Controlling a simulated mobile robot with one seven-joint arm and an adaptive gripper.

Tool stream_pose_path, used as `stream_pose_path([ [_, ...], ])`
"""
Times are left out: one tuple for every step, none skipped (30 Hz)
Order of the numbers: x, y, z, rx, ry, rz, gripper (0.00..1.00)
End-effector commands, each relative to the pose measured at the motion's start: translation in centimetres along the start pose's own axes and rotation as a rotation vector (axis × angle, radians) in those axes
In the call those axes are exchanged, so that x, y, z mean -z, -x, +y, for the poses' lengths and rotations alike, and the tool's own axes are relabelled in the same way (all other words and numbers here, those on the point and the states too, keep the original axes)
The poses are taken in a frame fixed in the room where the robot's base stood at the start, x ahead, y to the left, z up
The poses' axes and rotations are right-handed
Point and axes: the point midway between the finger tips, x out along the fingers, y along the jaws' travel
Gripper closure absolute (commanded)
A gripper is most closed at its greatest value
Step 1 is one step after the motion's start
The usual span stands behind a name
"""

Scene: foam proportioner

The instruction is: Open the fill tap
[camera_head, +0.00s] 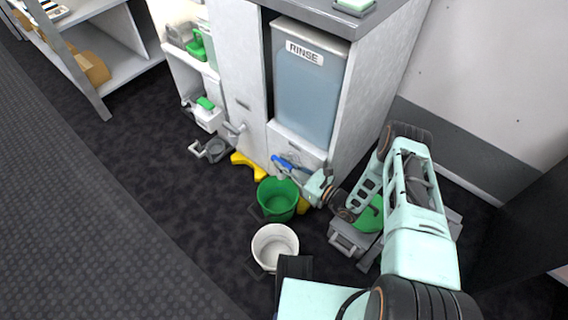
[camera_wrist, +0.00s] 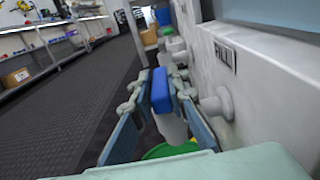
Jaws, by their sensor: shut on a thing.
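The tap's blue handle (camera_head: 281,161) sticks out from the front of the cabinet, below the RINSE tank, with the green bucket (camera_head: 278,197) underneath. In the wrist view the blue handle (camera_wrist: 160,90) stands between my two fingers, with a pale tap body (camera_wrist: 172,127) below it. My gripper (camera_head: 294,170) reaches in from the right and is shut on the blue handle; it also shows in the wrist view (camera_wrist: 161,92). The tap's spout is mostly hidden by the gripper in the head view.
A white bucket (camera_head: 274,247) stands on the floor in front of the green one. A grey case (camera_head: 349,238) lies beneath my arm. A grey tap (camera_head: 234,128) sits further left. Floor at left is clear.

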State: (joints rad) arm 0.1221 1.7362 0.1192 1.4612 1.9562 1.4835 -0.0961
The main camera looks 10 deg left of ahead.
Motion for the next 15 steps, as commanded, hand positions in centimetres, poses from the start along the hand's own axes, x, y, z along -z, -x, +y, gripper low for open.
stream_pose_path([
  [-0.07,-0.03,-0.15,-0.012,0.000,-0.003,1.00],
  [-0.08,-0.05,-0.19,-0.022,0.000,-0.004,1.00],
  [-0.10,-0.07,-0.19,-0.039,0.000,-0.005,1.00],
  [-0.13,-0.09,-0.19,-0.052,-0.001,-0.006,1.00],
  [-0.13,-0.09,-0.22,-0.063,0.000,-0.006,1.00],
  [-0.11,-0.07,-0.24,-0.077,0.000,-0.005,1.00],
  [-0.12,-0.08,-0.23,-0.088,0.000,-0.005,1.00],
  [-0.13,-0.09,-0.25,-0.096,0.000,-0.005,1.00],
  [-0.11,-0.07,-0.20,-0.106,0.001,-0.004,1.00],
  [-0.09,-0.06,-0.21,-0.111,0.001,-0.003,1.00],
  [-0.08,-0.05,-0.20,-0.116,0.002,-0.002,1.00],
  [-0.06,-0.04,-0.19,-0.120,0.002,-0.001,1.00],
  [-0.05,-0.03,-0.19,-0.121,0.002,-0.001,1.00],
  [-0.04,-0.03,-0.18,-0.121,0.001,0.000,1.00],
  [-0.04,-0.03,-0.18,-0.121,0.001,0.000,1.00],
])
